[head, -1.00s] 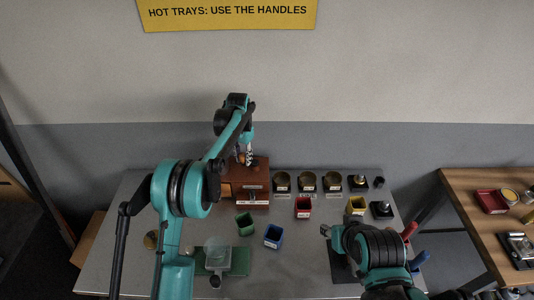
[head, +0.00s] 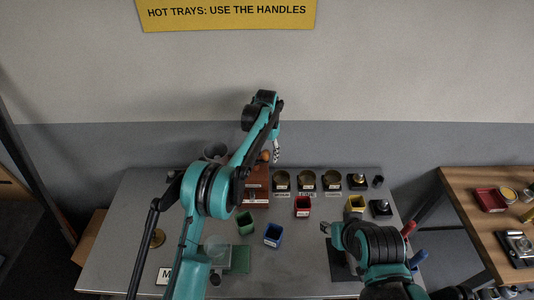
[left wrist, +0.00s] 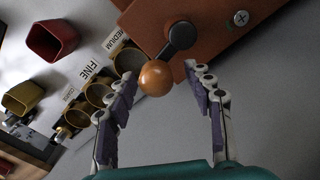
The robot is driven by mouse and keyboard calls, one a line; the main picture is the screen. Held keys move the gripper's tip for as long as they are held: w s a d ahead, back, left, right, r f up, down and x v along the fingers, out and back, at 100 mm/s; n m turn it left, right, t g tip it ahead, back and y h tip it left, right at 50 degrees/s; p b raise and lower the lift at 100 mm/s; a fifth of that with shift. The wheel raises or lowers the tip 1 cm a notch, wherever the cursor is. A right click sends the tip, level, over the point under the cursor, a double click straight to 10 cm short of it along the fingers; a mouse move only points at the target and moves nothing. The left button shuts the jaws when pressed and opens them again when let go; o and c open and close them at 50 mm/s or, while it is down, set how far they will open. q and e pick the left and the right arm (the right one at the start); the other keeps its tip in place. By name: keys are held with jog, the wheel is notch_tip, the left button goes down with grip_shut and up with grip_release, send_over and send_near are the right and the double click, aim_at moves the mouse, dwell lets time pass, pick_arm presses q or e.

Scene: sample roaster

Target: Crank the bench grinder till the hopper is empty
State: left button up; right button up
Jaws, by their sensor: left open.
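The bench grinder (head: 256,190) is a brown wooden box at the back of the grey table, partly hidden by my left arm. A grey round cup, seemingly its hopper (head: 215,151), shows behind the arm; its inside cannot be seen. In the left wrist view the grinder's box (left wrist: 200,30) carries a dark crank arm (left wrist: 180,38) ending in an orange-brown ball knob (left wrist: 157,77). My left gripper (left wrist: 160,78) is open, with the knob between its fingertips, nearer the left finger. It also shows in the head view (head: 276,153). My right gripper (head: 332,230) hangs over the table's front right.
Several round cups (head: 308,180) with labels stand right of the grinder. Red (head: 302,207), blue (head: 273,235), green (head: 245,222) and yellow (head: 355,204) bins stand in front. A wooden side table (head: 470,205) is at the right.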

pick_arm(q)
jog(key=shift+s+a+r, duration=0.1)
jog(key=shift+a, duration=0.05)
notch_tip(320, 180, up, 8)
jog(key=p, duration=0.5)
dwell(0.3)
dwell(0.3)
